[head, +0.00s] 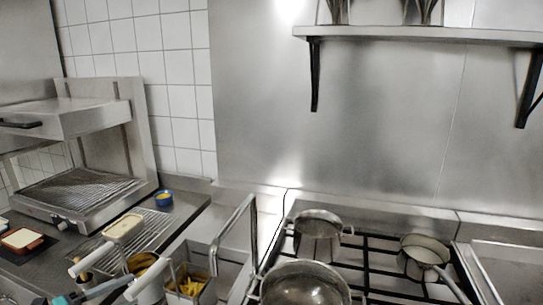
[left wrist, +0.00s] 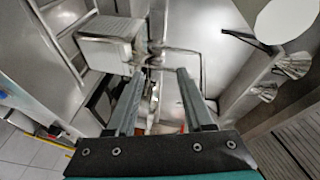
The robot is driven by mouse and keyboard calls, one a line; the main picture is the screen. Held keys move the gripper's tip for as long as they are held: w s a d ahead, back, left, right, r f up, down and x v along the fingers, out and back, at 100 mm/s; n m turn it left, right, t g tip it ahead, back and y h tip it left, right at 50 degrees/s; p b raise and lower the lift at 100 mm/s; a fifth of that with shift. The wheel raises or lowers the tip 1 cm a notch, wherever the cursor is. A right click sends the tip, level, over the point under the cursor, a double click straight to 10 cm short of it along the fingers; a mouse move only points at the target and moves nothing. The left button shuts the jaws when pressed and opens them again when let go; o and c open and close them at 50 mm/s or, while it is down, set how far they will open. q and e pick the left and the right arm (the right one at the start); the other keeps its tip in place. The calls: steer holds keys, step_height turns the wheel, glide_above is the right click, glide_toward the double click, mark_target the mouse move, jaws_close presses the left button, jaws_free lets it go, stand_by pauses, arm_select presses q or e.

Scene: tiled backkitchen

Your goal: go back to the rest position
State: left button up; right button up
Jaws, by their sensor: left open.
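My left gripper (left wrist: 160,74) fills the lower middle of the left wrist view. Its two grey fingers are apart with a gap between them, and I see nothing held in the gap. In the head view, what looks like part of the same gripper (head: 118,287) shows low at the left, by pale handles (head: 147,280) near the fryer. Whether it touches a handle is not clear. My right gripper is in neither view.
A fryer basket (head: 190,284) with yellow food is close by. Pots (head: 318,235) and a saucepan (head: 425,252) stand on the stove at right. A shelf (head: 420,34) hangs above.

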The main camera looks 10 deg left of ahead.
arm_select(q)
steer(key=s+d+f+n+g+y, duration=0.45)
steer(key=d+f+n+y, duration=0.25)
steer(key=d+f+n, duration=0.45)
steer(key=s+d+r+n+g, duration=0.2)
steer(key=s+d+n+g, duration=0.45)
steer(key=s+d, duration=0.7)
step_height(320, 180, down, 28)
steer(key=s+f+g+b, duration=0.1)
steer(key=s+b, duration=0.2)
steer(key=b, duration=0.4)
steer(key=s+a+f+b, duration=0.1)
steer(key=s+f+b, duration=0.2)
steer(key=s+f, duration=0.4)
steer(key=s+a+f+g+b, duration=0.1)
steer(key=s+f+b, duration=0.2)
steer(key=s+f, duration=0.5)
step_height(320, 180, down, 5)
steer(key=shift+a+f+h, duration=0.1)
steer(key=shift+a+h, duration=0.2)
steer(key=shift+a, duration=0.1)
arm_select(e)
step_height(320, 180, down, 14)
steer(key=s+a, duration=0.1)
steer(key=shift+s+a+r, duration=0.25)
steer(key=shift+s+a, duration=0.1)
